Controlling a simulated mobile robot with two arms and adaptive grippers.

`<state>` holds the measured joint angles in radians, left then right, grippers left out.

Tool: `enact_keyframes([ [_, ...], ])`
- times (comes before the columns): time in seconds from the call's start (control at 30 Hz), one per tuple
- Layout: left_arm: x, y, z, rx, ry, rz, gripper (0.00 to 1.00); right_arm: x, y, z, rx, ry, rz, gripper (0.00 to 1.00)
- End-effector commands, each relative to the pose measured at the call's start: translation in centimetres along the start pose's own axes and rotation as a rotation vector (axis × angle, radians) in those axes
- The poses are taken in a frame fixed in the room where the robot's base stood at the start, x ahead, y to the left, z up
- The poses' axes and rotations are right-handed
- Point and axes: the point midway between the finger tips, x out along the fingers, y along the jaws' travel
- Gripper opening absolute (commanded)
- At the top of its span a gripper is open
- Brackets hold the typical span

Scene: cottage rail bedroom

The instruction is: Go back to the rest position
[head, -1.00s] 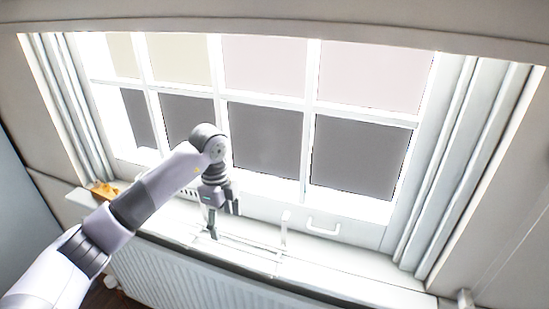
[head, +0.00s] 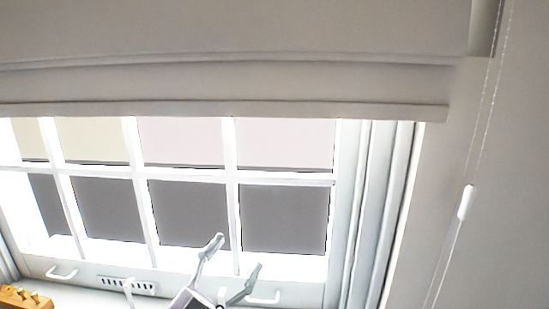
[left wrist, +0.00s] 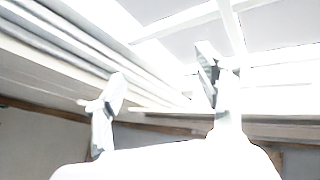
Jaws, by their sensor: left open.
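My left gripper (head: 236,257) is at the bottom middle of the head view, in front of the lower part of the window (head: 190,215). Its two grey fingers point up and stand apart, with nothing between them. In the left wrist view the open fingers (left wrist: 161,76) also show empty, with the bright window frame behind them. Most of my left arm is below the head view. My right gripper is not in view.
A folded blind (head: 220,85) hangs over the window top. A cord with a white pull (head: 466,202) hangs at the right. White handles (head: 62,272) and a vent (head: 128,286) line the lower frame. A wooden object (head: 22,298) sits at the lower left.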

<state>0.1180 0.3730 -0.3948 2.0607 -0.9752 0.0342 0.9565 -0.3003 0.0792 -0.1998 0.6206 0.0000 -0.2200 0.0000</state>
Motion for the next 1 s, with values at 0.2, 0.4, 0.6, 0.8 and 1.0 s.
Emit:
enact_keyframes([
  [0.2, -8.7, -4.6, 8.0, -0.143, -0.451, -0.384, 0.65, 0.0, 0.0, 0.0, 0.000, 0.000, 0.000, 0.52],
  [0.4, -21.2, -1.4, 14.6, -0.274, -1.003, -0.464, 0.65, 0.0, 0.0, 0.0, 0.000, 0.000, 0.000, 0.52],
  [0.6, -30.6, 4.2, 15.6, -0.377, -1.393, -0.347, 0.65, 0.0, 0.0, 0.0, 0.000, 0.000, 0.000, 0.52],
  [0.8, -36.8, 8.9, 14.0, -0.461, -1.636, -0.183, 0.65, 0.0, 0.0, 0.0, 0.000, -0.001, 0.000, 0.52],
  [1.0, -40.4, 12.2, 14.3, -0.508, -1.765, -0.059, 0.65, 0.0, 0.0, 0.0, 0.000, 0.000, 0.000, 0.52],
])
